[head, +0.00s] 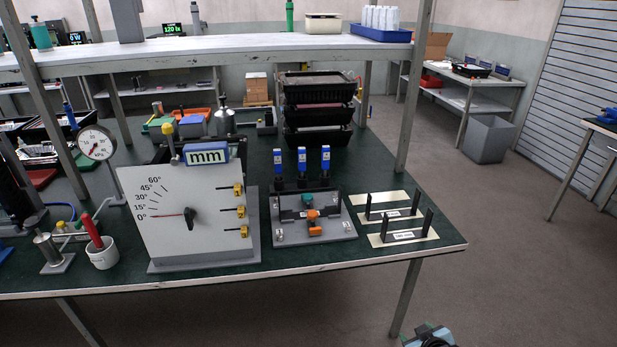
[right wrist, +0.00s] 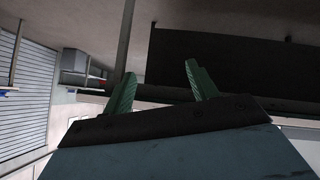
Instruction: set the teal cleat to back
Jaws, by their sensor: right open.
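The teal cleat (head: 307,199) is a small block near the middle of a grey fixture plate (head: 285,236) on the dark green bench. An orange part sits just below it in the picture. The cleat is too small to tell its exact setting. My right gripper (right wrist: 161,88) is open in the right wrist view, its two green fingers apart with nothing between them. In the head view only a part of my right arm's end shows at the bottom edge, well below and right of the fixture. My left gripper is not in view.
A shelf (head: 210,50) spans above the bench.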

